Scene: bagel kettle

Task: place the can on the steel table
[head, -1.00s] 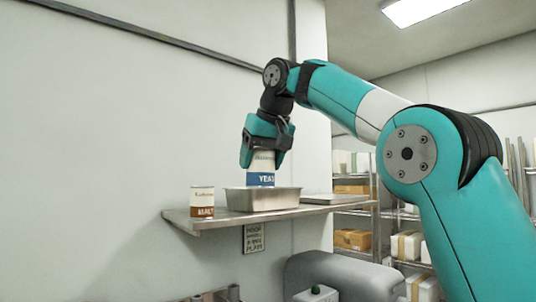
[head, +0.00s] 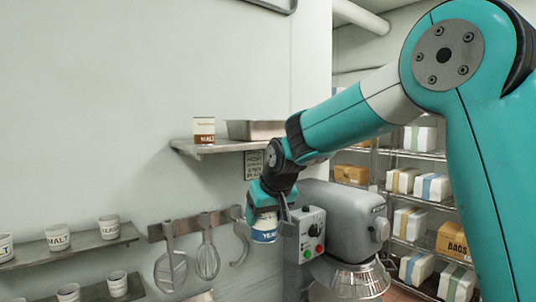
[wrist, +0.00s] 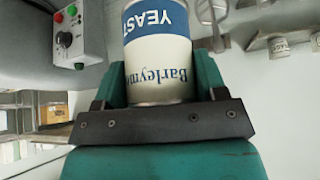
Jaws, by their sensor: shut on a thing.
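The can (head: 265,229) is white and blue with the word YEAST on it. My gripper (head: 264,214) is shut on it and holds it in the air, in front of the wall and left of the grey mixer. In the wrist view the can (wrist: 158,50) sits between the two teal fingers of my gripper (wrist: 160,85), and its lettering appears upside down. The steel table is not clearly in view in either picture.
The grey mixer (head: 347,215) with its control box (head: 309,235) stands close right of the can. Utensils hang on a rail (head: 190,227). Small cups stand on lower left shelves (head: 85,242).

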